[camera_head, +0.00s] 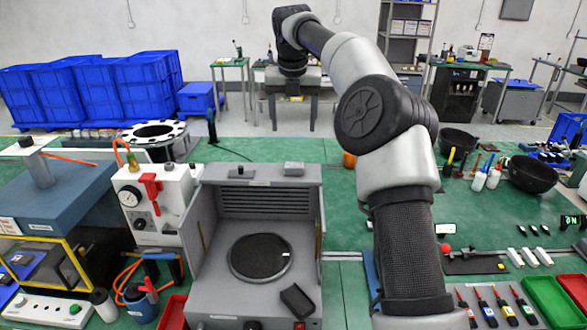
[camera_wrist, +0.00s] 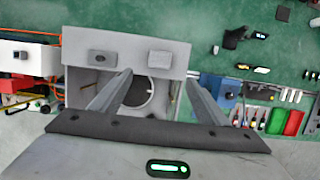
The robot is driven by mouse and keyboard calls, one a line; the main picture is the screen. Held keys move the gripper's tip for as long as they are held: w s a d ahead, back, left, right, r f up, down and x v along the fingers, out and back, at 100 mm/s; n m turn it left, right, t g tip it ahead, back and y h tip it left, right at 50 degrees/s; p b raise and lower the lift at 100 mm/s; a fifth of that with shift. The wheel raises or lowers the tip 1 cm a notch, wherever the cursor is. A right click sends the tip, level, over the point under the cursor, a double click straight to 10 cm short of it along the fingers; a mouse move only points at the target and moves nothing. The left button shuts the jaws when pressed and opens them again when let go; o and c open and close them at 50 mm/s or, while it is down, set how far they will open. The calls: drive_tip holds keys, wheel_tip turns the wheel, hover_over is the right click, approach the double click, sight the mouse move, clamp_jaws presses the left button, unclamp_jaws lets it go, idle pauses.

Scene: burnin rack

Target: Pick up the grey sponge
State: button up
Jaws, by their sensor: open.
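A small light grey block (camera_head: 294,168), which looks like the grey sponge, lies on the right part of the top ledge of a grey open-fronted cabinet (camera_head: 311,209). In the wrist view the block (camera_wrist: 159,58) shows just beyond and between my fingertips. My gripper (camera_head: 293,112) is open and empty, its fingers pointing down, and appears high above and behind the cabinet in the head view. In the wrist view the gripper (camera_wrist: 159,76) has its two fingers wide apart on either side of the block's line. The height gap is hard to judge.
A grey pad with a dark knob (camera_head: 242,172) lies left of the block on the same ledge. The cabinet holds a dark round plate (camera_head: 259,257) and a dark block (camera_head: 297,301). A white gauge unit (camera_head: 150,205) stands left. Green table behind the ledge is fairly clear.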

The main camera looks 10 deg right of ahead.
hover_over(294, 165)
drive_tip(key=s, duration=0.1)
drive_tip(key=f, duration=0.9)
drive_tip(key=shift+s+a+f, duration=0.1)
drive_tip(key=shift+s+a, duration=0.05)
drive_tip(key=shift+s, duration=0.05)
drive_tip(key=shift+x, duration=2.75)
drive_tip(key=shift+s, duration=0.15)
drive_tip(key=c, duration=1.1)
